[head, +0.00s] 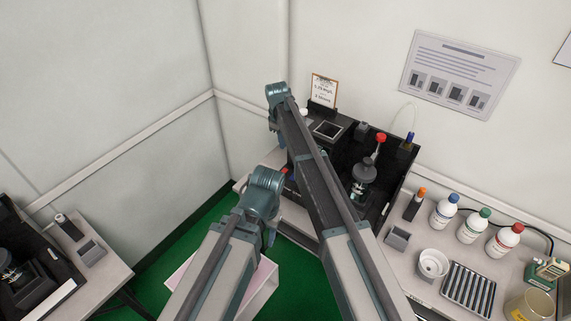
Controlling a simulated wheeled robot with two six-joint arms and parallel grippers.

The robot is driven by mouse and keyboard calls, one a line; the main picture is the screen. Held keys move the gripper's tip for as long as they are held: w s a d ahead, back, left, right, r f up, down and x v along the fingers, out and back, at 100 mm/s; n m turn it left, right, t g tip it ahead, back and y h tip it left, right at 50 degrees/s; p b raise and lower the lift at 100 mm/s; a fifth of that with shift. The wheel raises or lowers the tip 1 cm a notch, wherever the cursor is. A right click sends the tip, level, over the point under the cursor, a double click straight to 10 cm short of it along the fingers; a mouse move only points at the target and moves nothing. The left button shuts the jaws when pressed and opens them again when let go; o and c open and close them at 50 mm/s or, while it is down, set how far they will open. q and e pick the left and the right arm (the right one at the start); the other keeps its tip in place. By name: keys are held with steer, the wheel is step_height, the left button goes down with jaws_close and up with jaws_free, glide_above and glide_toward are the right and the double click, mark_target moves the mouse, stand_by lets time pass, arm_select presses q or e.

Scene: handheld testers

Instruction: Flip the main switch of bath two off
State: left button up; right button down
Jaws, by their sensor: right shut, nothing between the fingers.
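A black bath unit (396,162) stands on the back bench, with a dark round stirrer-like part (363,172) and a red-topped part (380,138) on it. A small red spot (284,170) shows at its left end, perhaps a switch, mostly hidden by my arms. A second black unit (38,292) is cut off at the lower left. I cannot read which is bath two. My right arm reaches over the back unit's left side; its gripper (275,138) is shut and empty, small and partly hidden behind the arm. My left gripper is hidden below its arm's bent joint.
A clipboard sign (323,90) stands behind the back unit. On the right bench are several capped bottles (444,211), a white cup (432,264), a ridged rack (468,290) and a beaker (530,306).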

mark_target(287, 171)
steer(key=shift+f, duration=0.15)
steer(key=f+b, duration=0.4)
steer(key=w+f+b, duration=0.1)
steer(key=f+b, duration=0.4)
steer(key=d+f+b, duration=0.1)
steer(key=f+b, duration=0.3)
steer(key=b, duration=0.1)
steer(key=shift+w+f, duration=0.15)
steer(key=shift+f, duration=0.2)
steer(key=shift+w+f+b, duration=0.1)
steer(key=shift+f+b, duration=0.2)
steer(key=shift+b, duration=0.05)
steer(key=shift+w+d, duration=0.1)
steer(key=shift+d, duration=0.05)
steer(key=shift+r+g+y, duration=0.1)
steer(key=shift+g+y, duration=0.2)
steer(key=shift+g, duration=0.1)
steer(key=shift+s+d, duration=0.1)
steer(key=shift+s, duration=0.1)
